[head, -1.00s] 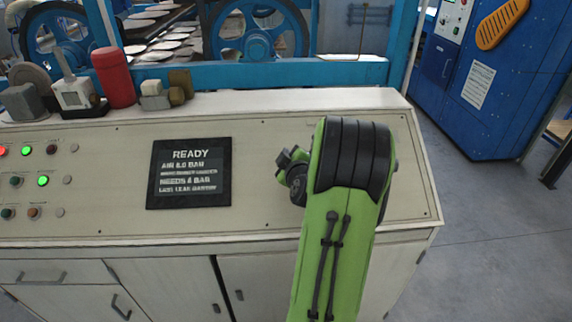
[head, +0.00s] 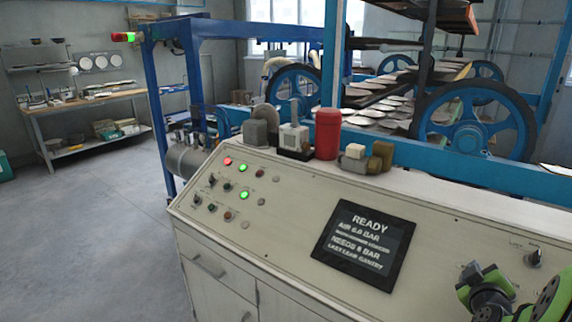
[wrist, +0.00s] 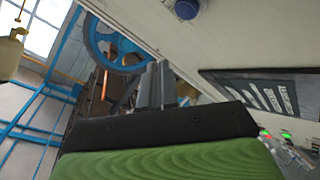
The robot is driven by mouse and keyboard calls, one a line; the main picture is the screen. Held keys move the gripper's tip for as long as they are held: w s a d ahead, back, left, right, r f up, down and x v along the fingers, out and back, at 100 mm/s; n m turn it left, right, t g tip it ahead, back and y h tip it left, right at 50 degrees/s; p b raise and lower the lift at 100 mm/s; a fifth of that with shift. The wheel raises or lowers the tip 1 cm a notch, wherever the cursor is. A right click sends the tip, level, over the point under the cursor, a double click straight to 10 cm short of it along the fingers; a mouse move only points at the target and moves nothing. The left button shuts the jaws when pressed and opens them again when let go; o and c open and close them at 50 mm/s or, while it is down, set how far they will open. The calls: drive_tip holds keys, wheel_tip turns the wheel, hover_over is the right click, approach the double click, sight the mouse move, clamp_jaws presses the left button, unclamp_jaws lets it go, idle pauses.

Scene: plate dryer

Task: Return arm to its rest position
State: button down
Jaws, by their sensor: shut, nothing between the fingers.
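My gripper (wrist: 157,86) shows in the wrist view with its two dark fingers side by side and nothing held between them. It is beside the pale control console, whose edge and dark display also show at the right of that view. In the head view, green and black parts of my arm show at the lower right, in front of the console (head: 290,215). Most of the arm is cut off by the frame edge there. The console's display (head: 364,245) reads READY, AIR 6.0 BAR, NEEDS 5 BAR.
A red cylinder (head: 327,134) and small grey and brown items stand on the console's back ledge. The blue dryer frame (head: 350,60) with wheels and racks of plates is behind. A workbench (head: 85,105) stands far left. The floor (head: 90,235) at left is clear.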

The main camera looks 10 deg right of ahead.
drive_tip(key=w+a+r+n+y, duration=0.1)
drive_tip(key=w+a+r+y, duration=0.15)
drive_tip(key=a, duration=0.65)
drive_tip(key=w+a+r+n+y, duration=0.1)
drive_tip(key=w+a+y, duration=0.2)
drive_tip(key=a, duration=0.5)
drive_tip(key=s+a+r+g+y, duration=0.1)
drive_tip(key=s+a, duration=0.2)
drive_tip(key=a, duration=0.4)
drive_tip(key=s+a+r+g+y, duration=0.1)
drive_tip(key=s+a+y, duration=0.1)
drive_tip(key=a, duration=0.4)
drive_tip(key=s+a+m+g, duration=0.2)
drive_tip(key=s+a, duration=0.2)
drive_tip(key=s, duration=0.4)
drive_tip(key=s+a+f+m+g+y, duration=0.1)
drive_tip(key=s+a, duration=0.3)
drive_tip(key=s, duration=0.4)
drive_tip(key=shift+s+a+m+g, duration=0.3)
drive_tip(key=shift+m+g, duration=0.1)
drive_tip(key=shift+m, duration=0.2)
